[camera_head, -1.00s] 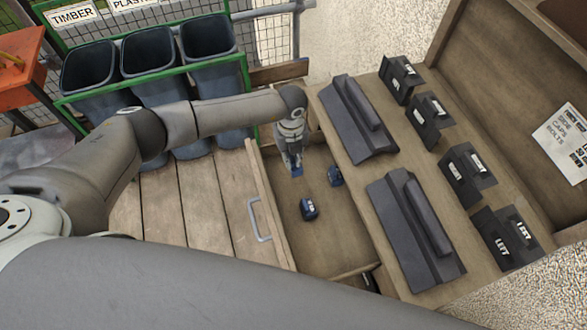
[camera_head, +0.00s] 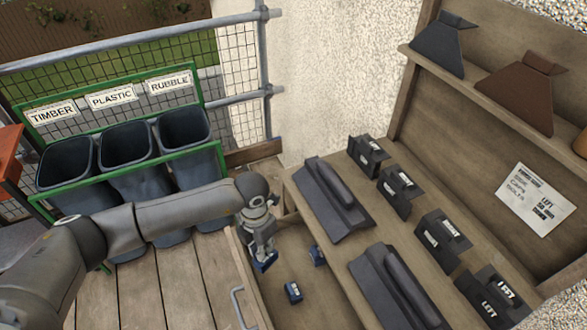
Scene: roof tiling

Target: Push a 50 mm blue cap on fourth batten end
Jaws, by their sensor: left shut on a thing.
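My left gripper (camera_head: 262,254) is shut on a blue cap (camera_head: 266,263), above the far end of an open drawer. Two more dark blue caps lie in the drawer (camera_head: 268,287): one (camera_head: 317,255) to the right of the gripper, and one (camera_head: 293,292) nearer to me. The sizes marked on the caps are too small to read. No batten ends show in this view. My right gripper is not in view.
Dark ridge pieces (camera_head: 333,198) and several labelled dark side pieces (camera_head: 439,240) stand on the wooden bench right of the drawer. A shelf (camera_head: 470,88) and a paper notice (camera_head: 536,199) are behind. Bins (camera_head: 127,145) marked timber, plastic and rubble stand at the left.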

